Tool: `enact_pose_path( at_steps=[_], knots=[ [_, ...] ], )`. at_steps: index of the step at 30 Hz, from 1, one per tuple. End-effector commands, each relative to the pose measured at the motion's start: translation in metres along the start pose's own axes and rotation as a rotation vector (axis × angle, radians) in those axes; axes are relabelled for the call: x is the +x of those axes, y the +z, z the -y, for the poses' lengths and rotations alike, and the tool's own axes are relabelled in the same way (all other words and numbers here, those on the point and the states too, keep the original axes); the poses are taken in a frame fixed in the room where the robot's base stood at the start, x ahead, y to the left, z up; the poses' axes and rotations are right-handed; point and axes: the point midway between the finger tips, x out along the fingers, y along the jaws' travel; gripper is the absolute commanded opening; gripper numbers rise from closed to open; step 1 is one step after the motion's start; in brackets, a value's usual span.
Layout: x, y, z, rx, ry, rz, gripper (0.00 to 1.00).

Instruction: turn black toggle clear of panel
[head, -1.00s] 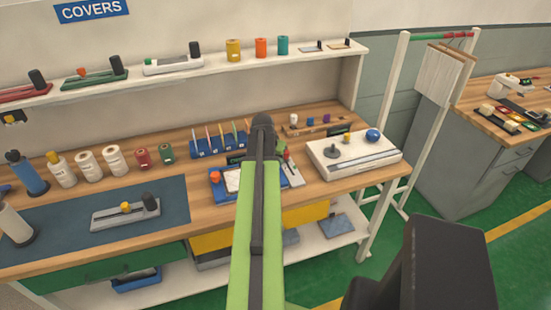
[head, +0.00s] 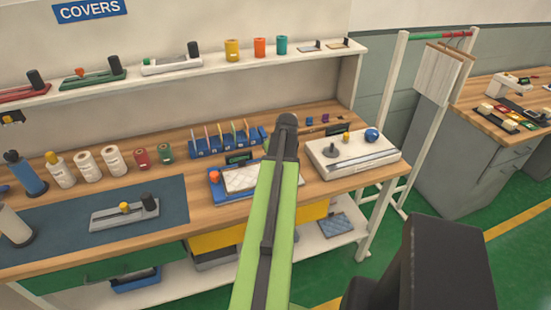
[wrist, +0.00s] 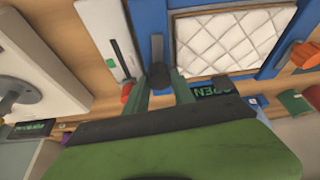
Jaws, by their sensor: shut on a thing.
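The quilted white panel (head: 241,178) lies in a blue frame (head: 216,190) on the bench, partly hidden behind my arm. The panel (wrist: 222,42) and blue frame (wrist: 148,18) also show in the wrist view. The black toggle (wrist: 158,50) lies along the blue frame beside the panel's left edge, over the blue strip and apart from the quilting there. My gripper (wrist: 160,84) is shut on the toggle's rounded dark end, one green finger on each side. In the head view my arm hides the gripper and toggle.
A white fixture with a blue ball (head: 372,135) stands right of the frame. An orange knob (head: 214,177) sits at the frame's left. A small display (wrist: 213,88) reading OPEN is close to my fingers. A blue rack (head: 222,145) stands behind.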

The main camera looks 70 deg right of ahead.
Motion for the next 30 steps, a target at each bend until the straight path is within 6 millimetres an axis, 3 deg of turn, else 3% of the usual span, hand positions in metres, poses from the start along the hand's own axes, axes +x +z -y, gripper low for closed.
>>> enact_pose_path(
  at_steps=[9,24,25,30],
  knots=[
    [0.0003,0.0022,0.0005,-0.096,-0.044,0.008,0.00],
    [0.0002,0.0027,0.0002,-0.112,-0.049,0.009,0.00],
    [0.0002,0.0028,0.0001,-0.112,-0.049,0.009,0.32],
    [0.0001,0.0021,-0.0004,-0.111,-0.048,0.006,0.52]
  ],
)
